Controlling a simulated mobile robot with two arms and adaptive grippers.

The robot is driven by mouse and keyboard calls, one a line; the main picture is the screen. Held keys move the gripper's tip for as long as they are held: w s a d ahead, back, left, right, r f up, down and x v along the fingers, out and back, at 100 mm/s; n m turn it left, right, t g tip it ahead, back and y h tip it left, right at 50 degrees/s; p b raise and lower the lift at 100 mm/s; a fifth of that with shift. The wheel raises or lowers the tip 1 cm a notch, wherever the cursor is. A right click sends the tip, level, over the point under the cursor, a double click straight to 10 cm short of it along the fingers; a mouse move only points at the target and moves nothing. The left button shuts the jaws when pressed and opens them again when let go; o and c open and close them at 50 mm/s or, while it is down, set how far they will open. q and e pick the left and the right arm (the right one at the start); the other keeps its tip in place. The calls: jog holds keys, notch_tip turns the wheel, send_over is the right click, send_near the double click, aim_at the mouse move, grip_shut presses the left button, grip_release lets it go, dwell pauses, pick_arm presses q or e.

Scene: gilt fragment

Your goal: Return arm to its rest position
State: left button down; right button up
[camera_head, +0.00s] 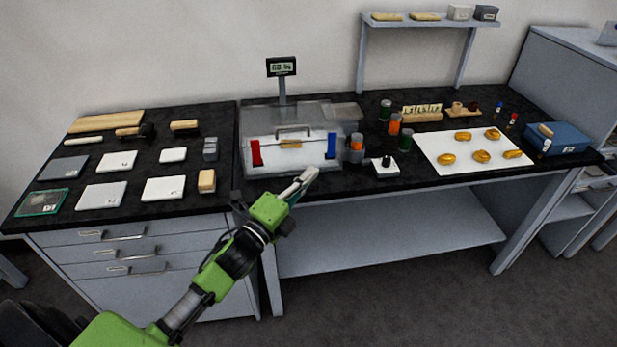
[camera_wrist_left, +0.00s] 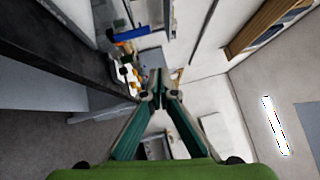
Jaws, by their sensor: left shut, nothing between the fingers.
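My left arm, green and black, comes in from the lower left in the head view. Its gripper (camera_head: 308,176) is at the front edge of the black worktop, just in front of the clear box with red and blue parts (camera_head: 275,162). The left gripper is shut and empty. In the left wrist view the teal fingers (camera_wrist_left: 158,88) converge to a point with nothing between them. My right gripper does not show in either view.
A white sheet (camera_head: 440,165) with several golden pieces lies to the right. A small white block with a black knob (camera_head: 385,171) stands near the gripper. Flat tiles and blocks cover the left worktop. A blue box (camera_head: 565,139) is at far right. Free floor lies in front.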

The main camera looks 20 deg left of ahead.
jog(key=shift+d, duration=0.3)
pick_arm(q)
jog(key=s+a+f+n+g+y, duration=0.1)
jog(key=s+f+n+g+y, duration=0.15)
jog(key=f, duration=0.85)
jog(key=s+a+f+n+g+y, duration=0.15)
jog(key=f+n, duration=0.25)
jog(key=f, duration=0.8)
jog(key=s+f+n+g, duration=0.2)
jog(key=s+f, duration=0.3)
jog(key=f, duration=0.3)
jog(key=s+f+n+g, duration=0.3)
jog(key=s+f, duration=0.1)
jog(key=f, duration=0.5)
jog(key=s+d+f+n+g, duration=0.1)
jog(key=s+f+n+g, duration=0.1)
jog(key=s+f, duration=0.7)
jog(key=s+d+f+n+g, duration=0.1)
jog(key=s+f+n+g, duration=0.2)
jog(key=s+f, duration=0.55)
jog(key=s+d+f+n+g, duration=0.1)
jog(key=s+f+g, duration=0.1)
jog(key=s, duration=0.8)
jog(key=s+d+f+n+g, duration=0.1)
jog(key=s+f+n+g, duration=0.1)
jog(key=s, duration=0.9)
jog(key=shift+s+d, duration=0.3)
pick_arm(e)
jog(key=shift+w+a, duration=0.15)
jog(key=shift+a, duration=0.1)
